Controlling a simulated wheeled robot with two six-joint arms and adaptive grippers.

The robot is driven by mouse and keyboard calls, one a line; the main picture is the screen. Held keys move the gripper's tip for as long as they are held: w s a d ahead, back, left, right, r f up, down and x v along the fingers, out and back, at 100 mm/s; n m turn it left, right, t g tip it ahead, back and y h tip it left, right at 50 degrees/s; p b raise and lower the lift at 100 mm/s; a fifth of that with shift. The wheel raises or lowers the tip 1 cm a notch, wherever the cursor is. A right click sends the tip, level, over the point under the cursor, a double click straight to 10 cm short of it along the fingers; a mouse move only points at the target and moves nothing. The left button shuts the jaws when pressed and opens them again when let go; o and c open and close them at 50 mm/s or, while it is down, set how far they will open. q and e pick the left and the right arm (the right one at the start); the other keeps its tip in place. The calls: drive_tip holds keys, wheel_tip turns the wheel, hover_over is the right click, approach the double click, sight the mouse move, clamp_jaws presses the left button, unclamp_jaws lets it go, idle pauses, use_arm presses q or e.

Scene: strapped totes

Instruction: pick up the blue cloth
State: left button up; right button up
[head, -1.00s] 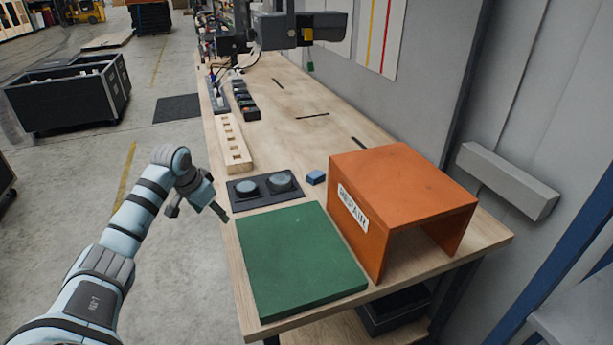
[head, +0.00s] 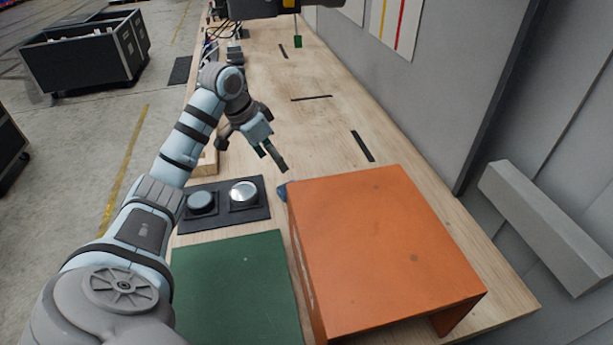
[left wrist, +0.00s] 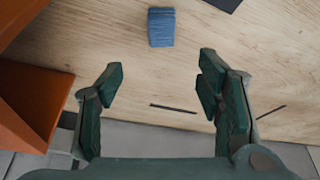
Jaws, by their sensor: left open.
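The blue cloth (head: 283,191) is a small folded block on the wooden bench, mostly hidden behind the orange box's far left corner in the head view. It shows whole in the left wrist view (left wrist: 161,27), at the top centre, beyond the fingertips. My left gripper (head: 252,152) is open and empty above the bench, farther back than the cloth and apart from it. In the left wrist view its two fingers (left wrist: 161,72) are spread wide with bare wood between them. My right gripper is not in view.
The orange box (head: 380,250) stands close beside the cloth. A black plate (head: 222,216) with two round pieces lies left of it, and a green mat (head: 235,285) lies in front. Bare bench (head: 325,135) stretches behind. A grey wall runs along the right.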

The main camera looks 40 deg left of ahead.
use_arm(q)
hover_over(281, 190)
drive_tip(key=s, duration=0.2)
wheel_tip(281, 190, down, 6)
drive_tip(key=shift+s+d+f+b, duration=0.1)
drive_tip(key=shift+d+b, duration=0.05)
drive_tip(key=shift+b, duration=0.2)
drive_tip(key=w+f, duration=0.4)
drive_tip(key=f, duration=0.1)
drive_tip(key=shift+w+d+f+b, duration=0.15)
drive_tip(key=shift+w+f+b, duration=0.05)
drive_tip(key=shift+f+b, duration=0.15)
drive_tip(key=shift+f, duration=0.1)
drive_tip(key=shift+s+r, duration=0.2)
drive_tip(key=shift+s, duration=0.1)
drive_tip(key=shift+c, duration=0.2)
drive_tip(key=c, duration=1.1)
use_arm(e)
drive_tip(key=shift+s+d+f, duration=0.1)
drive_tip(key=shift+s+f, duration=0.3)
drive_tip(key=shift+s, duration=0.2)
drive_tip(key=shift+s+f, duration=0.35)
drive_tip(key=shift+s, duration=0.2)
use_arm(q)
drive_tip(key=shift+o, duration=0.2)
